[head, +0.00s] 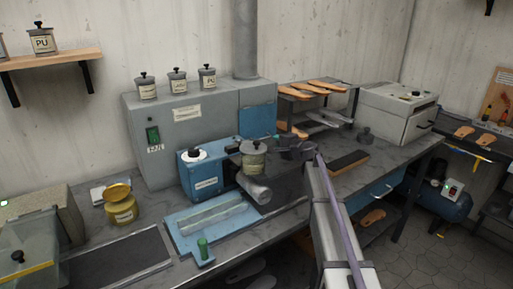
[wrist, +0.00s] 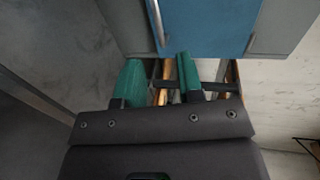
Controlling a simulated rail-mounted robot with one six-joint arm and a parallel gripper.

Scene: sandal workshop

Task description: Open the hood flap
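The hood flap (head: 258,121) is a blue panel at the right end of the grey cabinet's front. It looks closed in the head view. In the wrist view the blue panel (wrist: 208,24) fills the top middle, with a pale metal strip along its left edge. My gripper (head: 276,137) is in front of the flap's lower part in the head view. Its two green fingers (wrist: 158,62) are apart in the wrist view, with a gap between them. I see nothing clearly held. Whether a finger touches the flap, I cannot tell.
The grey cabinet (head: 180,140) carries several labelled jars. A blue machine with a grey pot (head: 253,160) stands just below the flap. A rack of orange soles (head: 312,88) is to the right, and a grey oven box (head: 397,112) beyond it. My arm crosses the bench front.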

